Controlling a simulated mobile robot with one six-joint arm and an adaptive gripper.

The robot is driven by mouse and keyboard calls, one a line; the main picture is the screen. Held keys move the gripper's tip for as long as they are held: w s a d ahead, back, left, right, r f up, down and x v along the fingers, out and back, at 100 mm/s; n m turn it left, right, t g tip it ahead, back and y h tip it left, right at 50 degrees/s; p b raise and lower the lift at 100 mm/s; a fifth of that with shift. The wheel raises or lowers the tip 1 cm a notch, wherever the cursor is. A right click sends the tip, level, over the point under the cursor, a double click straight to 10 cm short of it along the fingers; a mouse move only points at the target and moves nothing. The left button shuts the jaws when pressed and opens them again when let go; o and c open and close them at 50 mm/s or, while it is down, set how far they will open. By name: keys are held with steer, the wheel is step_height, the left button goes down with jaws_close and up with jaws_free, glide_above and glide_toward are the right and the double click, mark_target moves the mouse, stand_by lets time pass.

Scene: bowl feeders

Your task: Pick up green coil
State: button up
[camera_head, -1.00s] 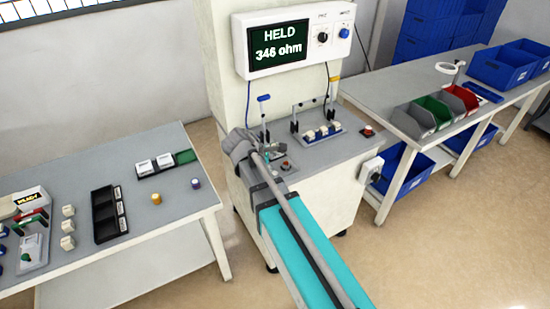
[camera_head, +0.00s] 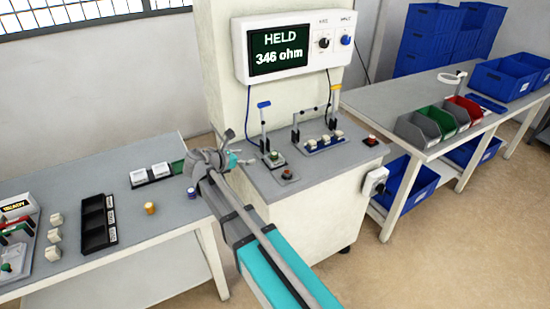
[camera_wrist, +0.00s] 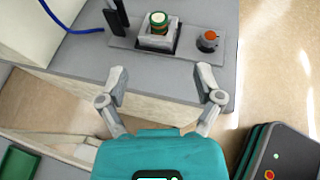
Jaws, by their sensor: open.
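The green coil (camera_wrist: 158,20) is a small cylinder with a green and pale top. It sits upright in a square fixture on the grey bench in the wrist view. In the head view the coil (camera_head: 274,157) is small, on the test fixture below the display. My gripper (camera_wrist: 162,82) is open and empty, with its fingers spread. It is apart from the coil, which lies ahead of the fingertips in the wrist view. In the head view my gripper (camera_head: 238,148) is to the left of the fixture, over the bench's left edge.
A red button (camera_wrist: 207,38) is right of the fixture. A dark upright post (camera_wrist: 117,18) stands at its left. The display (camera_head: 279,50) reads HELD, 346 ohm. A black tray (camera_head: 96,222) lies on the left table.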

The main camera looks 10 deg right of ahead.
steer(key=b, duration=0.3)
glide_toward(273, 154)
steer(key=x, duration=0.2)
steer(key=shift+d, duration=0.45)
steer(key=shift+w+d+f, duration=0.1)
steer(key=shift+w+d, duration=0.25)
steer(key=shift+d, duration=0.1)
steer(key=b+x, duration=0.1)
steer(key=x, duration=0.1)
steer(key=b+x, duration=0.1)
steer(key=x, duration=0.1)
steer(key=shift+w+a+f, duration=0.1)
steer(key=shift+a+f, duration=0.05)
steer(key=shift+f, duration=0.2)
steer(key=shift+w+d+f+b, duration=0.1)
steer(key=shift+w+d+b, duration=0.25)
steer(key=shift+d, duration=0.1)
steer(key=shift+s, duration=0.1)
steer(key=shift+c, duration=0.2)
jaws_close()
